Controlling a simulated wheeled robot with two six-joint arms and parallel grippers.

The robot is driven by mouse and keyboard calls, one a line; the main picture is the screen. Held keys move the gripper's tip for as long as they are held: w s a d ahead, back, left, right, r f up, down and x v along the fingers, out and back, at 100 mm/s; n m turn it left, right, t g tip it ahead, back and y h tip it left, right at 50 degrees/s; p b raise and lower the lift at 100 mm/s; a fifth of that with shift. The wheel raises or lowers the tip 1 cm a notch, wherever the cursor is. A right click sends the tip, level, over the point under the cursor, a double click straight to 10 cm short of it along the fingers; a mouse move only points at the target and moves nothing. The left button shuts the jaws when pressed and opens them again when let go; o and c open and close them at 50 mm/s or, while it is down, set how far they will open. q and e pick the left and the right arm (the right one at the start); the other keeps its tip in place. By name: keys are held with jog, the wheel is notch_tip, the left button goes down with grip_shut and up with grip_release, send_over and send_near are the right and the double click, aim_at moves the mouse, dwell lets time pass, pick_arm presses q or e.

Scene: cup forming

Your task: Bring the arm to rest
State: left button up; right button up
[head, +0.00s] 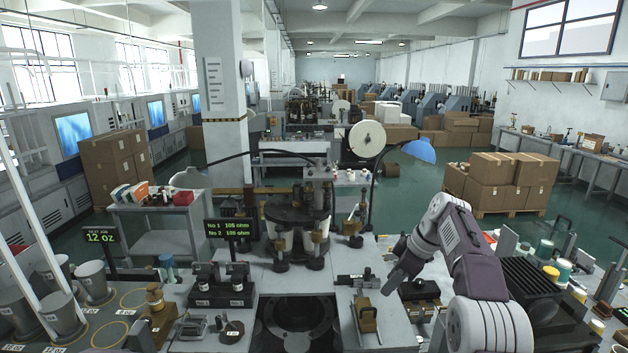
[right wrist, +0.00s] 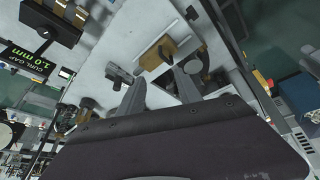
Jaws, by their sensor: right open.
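My right arm (head: 478,262), grey-white and dark purple, comes in from the lower right of the head view and bends over the bench. Its gripper (head: 396,274) points down and to the left above the right part of the bench. In the right wrist view the two fingers of this gripper (right wrist: 160,90) stand apart with nothing between them. Beyond them lie the pale bench top and a tan block with a handle (right wrist: 168,52). That brass-coloured block also shows in the head view (head: 366,315), left of and below the gripper. My left gripper is not in view.
A forming machine (head: 298,205) stands at the middle back of the bench. A dark block with posts (head: 222,288) stands left of centre. Large grey cups (head: 92,282) stand at the left. A black ribbed unit (head: 540,288) and several small jars flank the arm on the right.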

jog(key=s+a+f+g+b, duration=0.1)
jog(key=s+a+f+b, duration=0.4)
jog(key=s+f+b, duration=0.35)
pick_arm(q)
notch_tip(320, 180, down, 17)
jog(key=b, duration=0.7)
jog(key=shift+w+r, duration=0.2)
pick_arm(e)
jog(key=s+d+f+m+h, duration=0.1)
jog(key=s+f+m, duration=0.5)
jog(key=s+f, duration=0.4)
jog(key=s+d+f+m+h, duration=0.1)
jog(key=s+f+m+h, duration=0.1)
jog(key=s+f+m, duration=0.4)
jog(key=s+f, duration=0.5)
jog(key=f, duration=0.2)
jog(key=shift+d+f+g+h, duration=0.3)
jog(key=shift+d+f, duration=0.1)
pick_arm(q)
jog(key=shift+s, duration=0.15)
pick_arm(e)
jog(key=shift+s, duration=0.25)
